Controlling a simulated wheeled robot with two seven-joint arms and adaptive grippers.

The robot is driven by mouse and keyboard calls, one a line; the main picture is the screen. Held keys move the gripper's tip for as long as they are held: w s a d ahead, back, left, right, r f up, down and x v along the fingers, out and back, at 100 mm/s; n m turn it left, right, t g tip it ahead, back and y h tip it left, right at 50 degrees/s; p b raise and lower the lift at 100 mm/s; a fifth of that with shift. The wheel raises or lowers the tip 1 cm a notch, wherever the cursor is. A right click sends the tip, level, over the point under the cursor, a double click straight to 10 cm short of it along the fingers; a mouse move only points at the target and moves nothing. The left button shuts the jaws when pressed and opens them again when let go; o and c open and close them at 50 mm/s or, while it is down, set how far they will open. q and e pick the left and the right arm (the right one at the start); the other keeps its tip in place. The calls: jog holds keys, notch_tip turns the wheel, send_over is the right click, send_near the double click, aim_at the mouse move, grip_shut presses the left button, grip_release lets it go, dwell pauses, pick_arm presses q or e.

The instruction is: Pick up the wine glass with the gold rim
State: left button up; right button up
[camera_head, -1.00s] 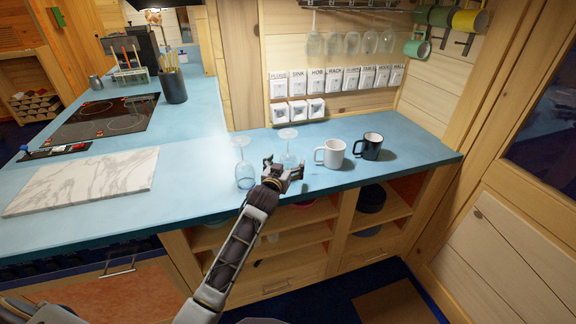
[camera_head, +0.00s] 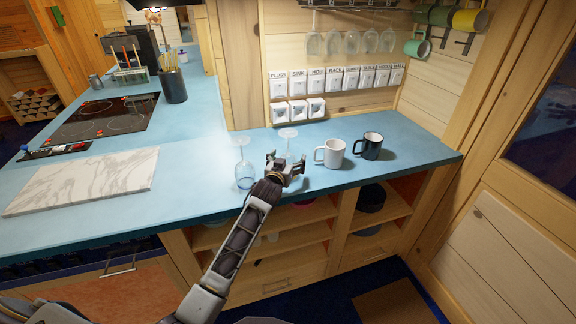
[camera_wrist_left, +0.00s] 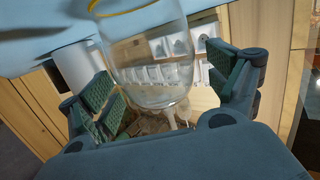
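A clear wine glass (camera_head: 288,133) stands upside down on the blue counter, its foot on top. My left gripper (camera_head: 286,162) hides most of its bowl in the head view. In the left wrist view the bowl of this wine glass (camera_wrist_left: 145,60) shows large, with a gold rim (camera_wrist_left: 135,9) against the counter. My left gripper is open there too (camera_wrist_left: 166,98), with its padded fingers on either side of the bowl. I cannot tell whether they touch it. Another upside-down clear glass (camera_head: 244,172) stands just left of the gripper. My right gripper is not in view.
A white mug (camera_head: 332,154) and a black mug (camera_head: 370,147) stand right of the gripper. A marble board (camera_head: 85,181) lies at the left on the blue counter (camera_head: 195,160). Several glasses (camera_head: 333,42) hang from a rack above wall switches (camera_head: 333,79).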

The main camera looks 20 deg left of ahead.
aim_at(288, 134)
pick_arm(q)
jog(key=c, duration=1)
jog(key=shift+r, duration=0.1)
jog(key=shift+r, duration=4.95)
